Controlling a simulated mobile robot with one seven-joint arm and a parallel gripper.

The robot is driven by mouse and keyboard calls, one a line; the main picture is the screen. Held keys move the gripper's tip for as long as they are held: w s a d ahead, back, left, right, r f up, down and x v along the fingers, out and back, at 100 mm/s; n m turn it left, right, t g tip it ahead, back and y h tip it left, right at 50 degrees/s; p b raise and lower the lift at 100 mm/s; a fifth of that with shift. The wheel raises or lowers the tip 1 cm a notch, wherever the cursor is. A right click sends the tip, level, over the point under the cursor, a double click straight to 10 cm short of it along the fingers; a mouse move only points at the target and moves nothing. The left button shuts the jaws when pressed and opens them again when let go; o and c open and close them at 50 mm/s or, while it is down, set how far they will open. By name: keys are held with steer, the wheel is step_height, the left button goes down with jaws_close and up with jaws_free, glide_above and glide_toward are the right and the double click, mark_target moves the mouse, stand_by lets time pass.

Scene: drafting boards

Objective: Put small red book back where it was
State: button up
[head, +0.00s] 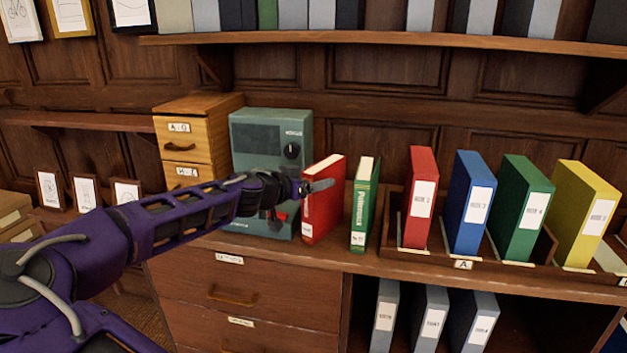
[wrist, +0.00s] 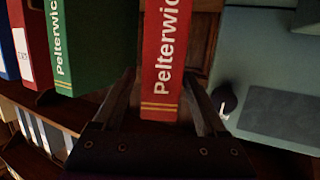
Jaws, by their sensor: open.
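The small red book (head: 325,205) stands upright on the cabinet top, between a grey-green machine and a green book (head: 364,205). Its spine, lettered "Pelterwic…", shows in the wrist view (wrist: 165,55). My gripper (head: 316,187) is at the red book's upper part. In the wrist view my gripper (wrist: 163,88) is open, with one finger on each side of the red book's spine. I cannot tell whether either finger touches it.
The grey-green machine (head: 270,135) stands close on the left. A wooden tray (head: 400,262) on the right holds red, blue, green and yellow binders. A shelf (head: 400,40) runs above. A narrow gap separates the red and green books.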

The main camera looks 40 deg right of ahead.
steer(key=shift+a, duration=0.1)
steer(key=v, duration=1.2)
steer(key=shift+p, duration=0.35)
